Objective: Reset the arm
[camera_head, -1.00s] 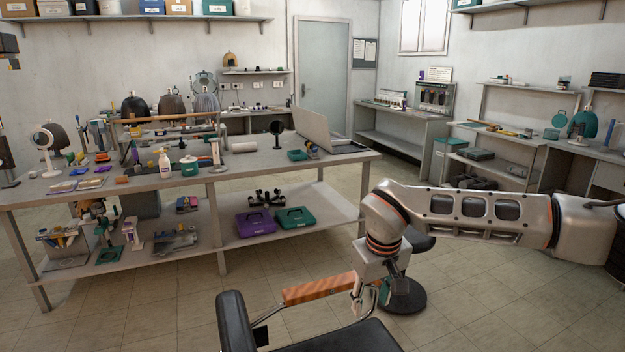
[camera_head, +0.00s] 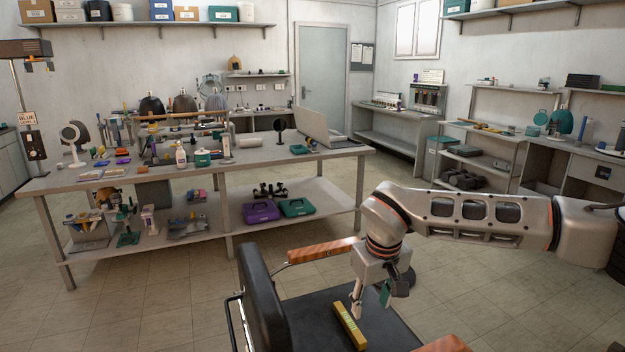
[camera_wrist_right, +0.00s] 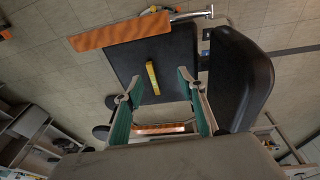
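My right arm comes in from the right in the head view. Its gripper (camera_head: 370,300) points down over the black seat of a chair (camera_head: 390,335). In the right wrist view the two fingers of the right gripper (camera_wrist_right: 157,76) are spread apart with nothing between them. A yellow bar (camera_head: 350,326) lies on the seat below the gripper. It also shows in the right wrist view (camera_wrist_right: 152,78), beyond the fingertips and apart from them. My left gripper is in neither view.
The chair has a black backrest (camera_head: 263,300) and wooden armrests (camera_head: 322,252) close to my right gripper. A long workbench (camera_head: 300,163) with tools, a laptop (camera_head: 322,127) and mirrors stands behind. Open tiled floor (camera_head: 150,315) lies at the left.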

